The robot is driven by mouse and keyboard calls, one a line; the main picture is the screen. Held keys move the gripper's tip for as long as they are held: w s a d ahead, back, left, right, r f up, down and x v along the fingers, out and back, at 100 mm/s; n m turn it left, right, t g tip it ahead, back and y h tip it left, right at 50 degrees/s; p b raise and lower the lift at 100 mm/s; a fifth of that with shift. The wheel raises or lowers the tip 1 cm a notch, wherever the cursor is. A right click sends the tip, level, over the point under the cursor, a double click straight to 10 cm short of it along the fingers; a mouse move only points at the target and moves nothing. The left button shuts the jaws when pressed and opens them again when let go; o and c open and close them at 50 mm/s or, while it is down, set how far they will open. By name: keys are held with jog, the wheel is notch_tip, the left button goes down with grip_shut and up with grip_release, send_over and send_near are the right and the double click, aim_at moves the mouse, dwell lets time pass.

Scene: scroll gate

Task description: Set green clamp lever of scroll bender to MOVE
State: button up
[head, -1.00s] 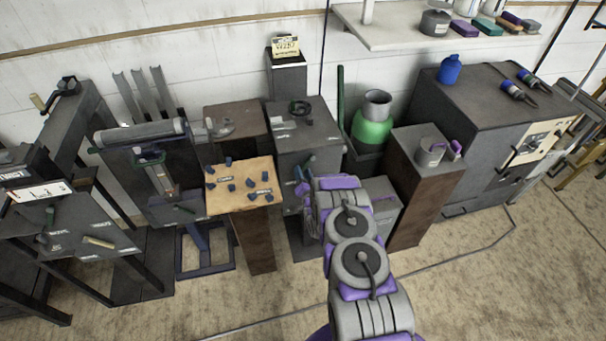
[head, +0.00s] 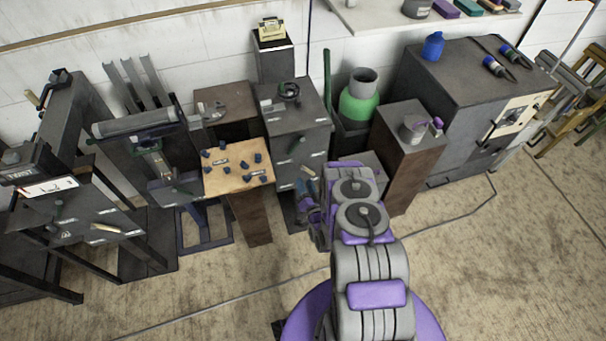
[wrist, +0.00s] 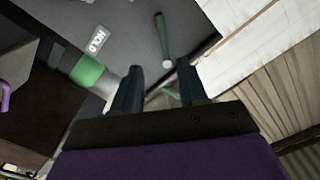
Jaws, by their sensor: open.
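A dark cabinet (head: 293,120) with a round fitting on top stands at centre in the head view; I take it for the scroll bender. A green lever (head: 297,144) sits on its front face. In the wrist view a green lever (wrist: 163,38) with a pale round end lies ahead of the fingertips, on a dark panel with a HOLD label (wrist: 97,41) to its left. I cannot read MOVE there. My gripper (wrist: 158,78) is open and empty, apart from that lever. In the head view my gripper (head: 303,196) is below and in front of the cabinet face.
A wooden-topped stand (head: 238,165) with small blue pieces is left of the cabinet. A green bottle (head: 359,103) and a brown pedestal (head: 405,155) are at right. Floor in front is open.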

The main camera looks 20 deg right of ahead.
jog(key=shift+s+a+p, duration=0.1)
jog(key=shift+s+p, duration=0.55)
jog(key=shift+p, duration=0.2)
jog(key=w+d+r+n+g+y+b, duration=0.1)
jog(key=w+r+n+g, duration=0.3)
jog(key=w+r, duration=0.6)
jog(key=s+a+r+g+b, duration=0.1)
jog(key=s+r+g, duration=0.25)
jog(key=r, duration=0.35)
jog(key=s+a+r+n+g, duration=0.1)
jog(key=s+r+g, duration=0.1)
jog(key=s+r, duration=0.3)
jog(key=s+a+r+g+b, duration=0.1)
jog(key=s+r+g, duration=0.15)
jog(key=r, duration=0.55)
jog(key=s+a+r+n+g, duration=0.1)
jog(key=s+r, duration=0.4)
jog(key=s, duration=0.8)
jog(key=s+a+r+n+g+b, duration=0.1)
jog(key=s+a+r+g, duration=0.3)
jog(key=s, duration=0.9)
jog(key=s+a+r+g, duration=0.2)
jog(key=s+r, duration=0.3)
jog(key=s, duration=0.8)
jog(key=shift+s+a+r+n+g, duration=0.25)
jog(key=shift+a+r+n+g, duration=0.05)
jog(key=shift+r+n+g, duration=0.1)
